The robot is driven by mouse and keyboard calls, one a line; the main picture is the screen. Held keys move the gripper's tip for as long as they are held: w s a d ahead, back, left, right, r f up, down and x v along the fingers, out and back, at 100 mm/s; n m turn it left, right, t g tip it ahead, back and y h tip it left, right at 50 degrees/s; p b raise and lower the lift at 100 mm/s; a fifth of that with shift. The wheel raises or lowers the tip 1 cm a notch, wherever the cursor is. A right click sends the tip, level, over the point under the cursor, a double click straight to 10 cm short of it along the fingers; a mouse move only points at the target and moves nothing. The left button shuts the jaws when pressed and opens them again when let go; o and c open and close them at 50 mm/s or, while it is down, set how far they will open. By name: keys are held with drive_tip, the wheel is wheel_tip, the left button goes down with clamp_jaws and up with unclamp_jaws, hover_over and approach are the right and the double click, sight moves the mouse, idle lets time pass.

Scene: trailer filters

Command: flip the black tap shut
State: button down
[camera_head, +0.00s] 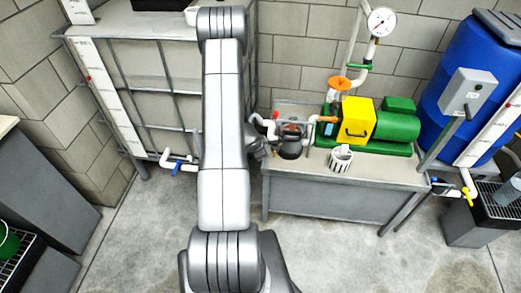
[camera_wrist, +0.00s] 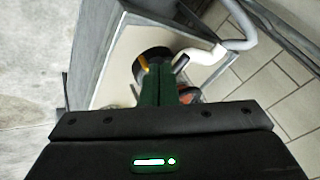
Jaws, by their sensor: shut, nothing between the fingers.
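A black lever (camera_wrist: 181,62), which looks like the black tap, stands by the end of a white pipe (camera_wrist: 203,57) in the wrist view. My gripper (camera_wrist: 157,68) is shut and empty, its green fingers together. Its tips are over a dark round pot (camera_wrist: 153,57), just left of the lever. I cannot tell whether they touch anything. In the head view, the dark pot (camera_head: 292,142) stands at the left end of the bench, beside my arm. There my arm hides part of the pipework, and I cannot make out the black lever clearly.
The grey bench (camera_head: 335,190) also bears a yellow and green pump (camera_head: 358,122) and a white striped cup (camera_head: 341,158). A caged tank (camera_head: 160,85) stands left, with a blue tap (camera_head: 176,168). A blue barrel (camera_head: 465,75) stands right. The floor in front is clear.

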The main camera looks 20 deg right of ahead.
drive_tip(key=s+a+r+p, duration=0.1)
drive_tip(key=a+r+p, duration=0.1)
drive_tip(key=r, duration=0.4)
drive_tip(key=shift+s+a+r, duration=0.3)
drive_tip(key=shift+s+a, duration=0.1)
drive_tip(key=shift+a, duration=0.45)
